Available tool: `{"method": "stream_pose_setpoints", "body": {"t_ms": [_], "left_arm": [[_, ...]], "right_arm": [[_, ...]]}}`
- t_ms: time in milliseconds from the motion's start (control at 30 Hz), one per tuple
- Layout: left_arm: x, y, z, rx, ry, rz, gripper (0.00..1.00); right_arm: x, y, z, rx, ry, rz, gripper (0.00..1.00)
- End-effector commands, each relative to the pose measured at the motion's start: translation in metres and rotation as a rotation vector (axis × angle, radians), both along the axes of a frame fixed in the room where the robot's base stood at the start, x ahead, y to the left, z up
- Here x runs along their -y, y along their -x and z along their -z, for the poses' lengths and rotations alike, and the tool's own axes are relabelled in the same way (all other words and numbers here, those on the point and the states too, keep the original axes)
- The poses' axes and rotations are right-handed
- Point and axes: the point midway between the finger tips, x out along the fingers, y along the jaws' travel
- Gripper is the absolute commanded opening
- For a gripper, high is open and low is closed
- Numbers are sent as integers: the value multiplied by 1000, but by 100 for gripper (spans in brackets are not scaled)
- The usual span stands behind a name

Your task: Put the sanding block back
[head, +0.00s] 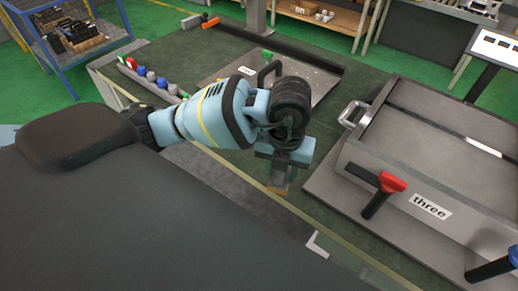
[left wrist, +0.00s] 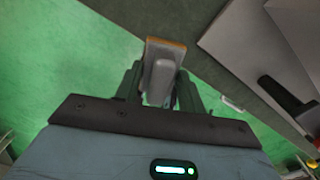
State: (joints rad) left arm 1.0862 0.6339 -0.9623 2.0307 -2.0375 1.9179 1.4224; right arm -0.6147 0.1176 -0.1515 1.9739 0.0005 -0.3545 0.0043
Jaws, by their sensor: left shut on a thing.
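The sanding block (left wrist: 163,62) is a small grey block with a brown-orange edge and a raised grey grip. My left gripper (left wrist: 158,88) is shut on its grip in the left wrist view. In the head view, the left gripper (head: 285,158) points down and the block (head: 279,183) hangs below it, partly hidden by the fingers. The block is over the near edge of the workbench (head: 170,60); I cannot tell its exact height. My right gripper is out of view.
A large grey metal box (head: 440,130) labelled "three", with a handle and red-topped clamp (head: 383,190), fills the right side. A grey plate (head: 305,82) lies behind my gripper. A blue wire cage (head: 70,40) stands at the far left.

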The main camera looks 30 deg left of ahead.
Motion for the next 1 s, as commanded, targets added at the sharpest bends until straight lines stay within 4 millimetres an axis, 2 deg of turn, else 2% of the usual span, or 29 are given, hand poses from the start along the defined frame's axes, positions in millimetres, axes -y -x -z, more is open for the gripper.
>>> {"method": "stream_pose_setpoints", "body": {"t_ms": [100,300,633,767,1000], "left_arm": [[2,4,4,2,2,-181,18],[3,7,6,4,4,-376,18],[0,5,7,6,3,-428,18],[-17,-7,9,6,1,-431,18],[-61,-41,14,7,2,-431,18]], "right_arm": [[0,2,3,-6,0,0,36],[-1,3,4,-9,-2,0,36],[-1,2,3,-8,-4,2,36],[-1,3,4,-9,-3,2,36],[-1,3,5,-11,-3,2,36]]}}
